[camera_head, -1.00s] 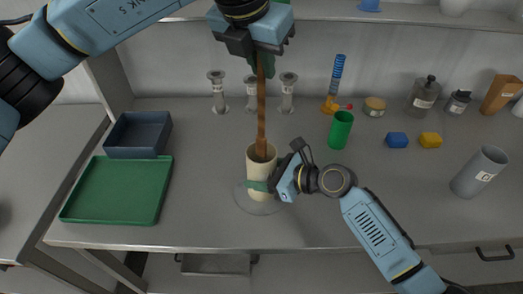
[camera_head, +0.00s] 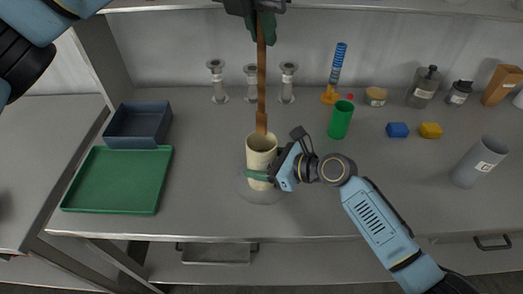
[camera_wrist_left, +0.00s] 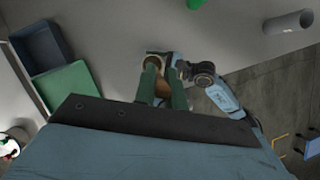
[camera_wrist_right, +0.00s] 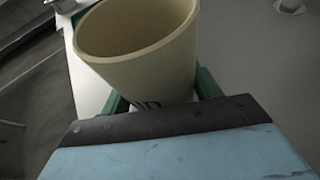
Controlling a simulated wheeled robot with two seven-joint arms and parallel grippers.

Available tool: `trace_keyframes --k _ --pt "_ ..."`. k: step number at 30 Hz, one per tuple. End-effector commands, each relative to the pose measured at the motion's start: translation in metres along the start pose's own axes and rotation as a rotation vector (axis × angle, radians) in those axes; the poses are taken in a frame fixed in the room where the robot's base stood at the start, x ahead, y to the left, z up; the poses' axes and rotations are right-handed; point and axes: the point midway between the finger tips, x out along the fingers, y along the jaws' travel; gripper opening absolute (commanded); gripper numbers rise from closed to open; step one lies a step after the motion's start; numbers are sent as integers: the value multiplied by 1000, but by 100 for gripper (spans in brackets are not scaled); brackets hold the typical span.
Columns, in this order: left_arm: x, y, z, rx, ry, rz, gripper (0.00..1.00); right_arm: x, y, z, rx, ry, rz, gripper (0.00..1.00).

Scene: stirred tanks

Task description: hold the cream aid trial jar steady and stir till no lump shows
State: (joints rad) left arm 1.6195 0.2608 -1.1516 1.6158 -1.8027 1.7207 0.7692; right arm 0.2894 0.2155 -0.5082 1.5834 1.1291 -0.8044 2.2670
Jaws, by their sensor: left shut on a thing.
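The cream jar (camera_head: 260,160) stands upright at the front middle of the bench. Its open mouth and pale inner wall show in the right wrist view (camera_wrist_right: 135,45); any contents are hidden. My right gripper (camera_head: 264,183) has its green fingers on both sides of the jar, low on its body. My left gripper (camera_head: 262,28) is high above the jar, shut on the top of a long brown wooden paddle (camera_head: 261,85). The paddle hangs nearly upright, its wider lower end at the jar's mouth in the head view.
A green tray (camera_head: 120,205) and a dark blue bin (camera_head: 112,142) lie left. Metal fittings (camera_head: 250,85) line the back. A shelf (camera_head: 330,12) crosses above.

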Motion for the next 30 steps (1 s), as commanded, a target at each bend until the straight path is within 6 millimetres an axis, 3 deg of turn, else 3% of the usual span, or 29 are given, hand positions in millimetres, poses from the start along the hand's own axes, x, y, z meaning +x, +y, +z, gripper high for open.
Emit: trace_keyframes --k 1,6,17,30 --pt "0 0 0 0 0 0 0 0 0 0 0 1 0 68" --pt "0 0 0 0 0 0 0 0 0 0 0 0 0 87" --pt "0 0 0 0 0 0 0 -8 0 -1 0 1 -1 87" --pt "0 0 0 0 0 0 0 -93 0 -1 -2 2 -1 87"
